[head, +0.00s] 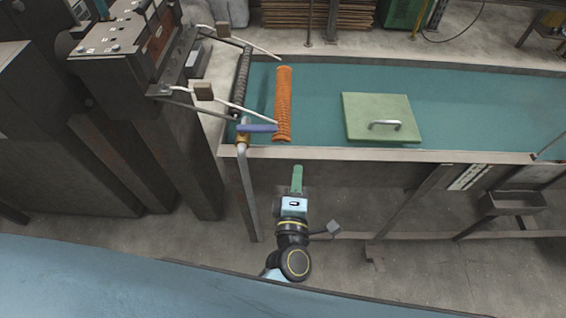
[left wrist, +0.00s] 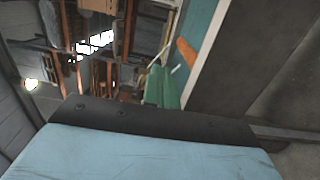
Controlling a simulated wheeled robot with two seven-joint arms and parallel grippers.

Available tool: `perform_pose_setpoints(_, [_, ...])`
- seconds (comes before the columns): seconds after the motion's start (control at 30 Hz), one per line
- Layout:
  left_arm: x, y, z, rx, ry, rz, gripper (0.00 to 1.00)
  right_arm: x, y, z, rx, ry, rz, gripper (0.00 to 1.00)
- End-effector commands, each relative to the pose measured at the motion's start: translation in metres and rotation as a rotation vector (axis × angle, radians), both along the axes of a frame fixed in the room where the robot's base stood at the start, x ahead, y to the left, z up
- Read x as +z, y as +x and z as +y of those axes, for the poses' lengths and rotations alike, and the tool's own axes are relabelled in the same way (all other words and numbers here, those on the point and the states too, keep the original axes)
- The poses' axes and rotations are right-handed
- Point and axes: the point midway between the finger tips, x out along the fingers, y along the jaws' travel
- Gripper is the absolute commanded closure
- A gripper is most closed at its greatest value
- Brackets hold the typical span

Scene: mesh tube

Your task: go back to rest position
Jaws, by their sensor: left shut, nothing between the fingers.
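My left gripper (head: 297,180) has green fingers and is shut and empty. In the head view it is in front of the bench's near edge, apart from everything on the bench. In the left wrist view the green fingers (left wrist: 162,88) show beyond the dark wrist edge. An orange mesh tube (head: 283,104) lies on the teal bench top (head: 460,110), near its left end. It also shows in the left wrist view (left wrist: 187,52), beyond the fingers. My right gripper is in neither view.
A green square lid with a metal handle (head: 365,112) lies on the bench right of the tube. A dark machine (head: 120,60) with white rods and a roller stands at the bench's left end. A metal tray (head: 514,202) sits below the bench at right.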

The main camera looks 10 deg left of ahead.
Motion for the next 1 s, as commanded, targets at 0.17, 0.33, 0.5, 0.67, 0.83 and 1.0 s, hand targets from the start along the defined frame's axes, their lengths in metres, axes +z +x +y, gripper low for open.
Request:
perform_pose_setpoints(0.17, [0.000,-0.006,-0.008,0.000,-0.001,0.001,1.00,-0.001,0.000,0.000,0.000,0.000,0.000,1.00])
perform_pose_setpoints(0.33, [0.000,-0.006,-0.008,0.001,0.000,0.000,1.00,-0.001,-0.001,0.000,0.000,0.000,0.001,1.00])
perform_pose_setpoints(0.5, [0.000,-0.006,-0.008,0.001,0.000,0.000,1.00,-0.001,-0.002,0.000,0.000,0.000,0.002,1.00])
perform_pose_setpoints(0.67, [0.000,-0.006,-0.008,0.001,0.000,0.000,1.00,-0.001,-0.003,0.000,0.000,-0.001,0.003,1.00])
perform_pose_setpoints(0.83, [-0.019,-0.009,-0.010,-0.029,0.048,0.027,1.00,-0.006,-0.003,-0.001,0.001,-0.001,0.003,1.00])
perform_pose_setpoints(1.0, [-0.112,-0.032,-0.015,-0.190,0.289,0.168,1.00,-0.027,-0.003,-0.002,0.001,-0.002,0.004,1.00])
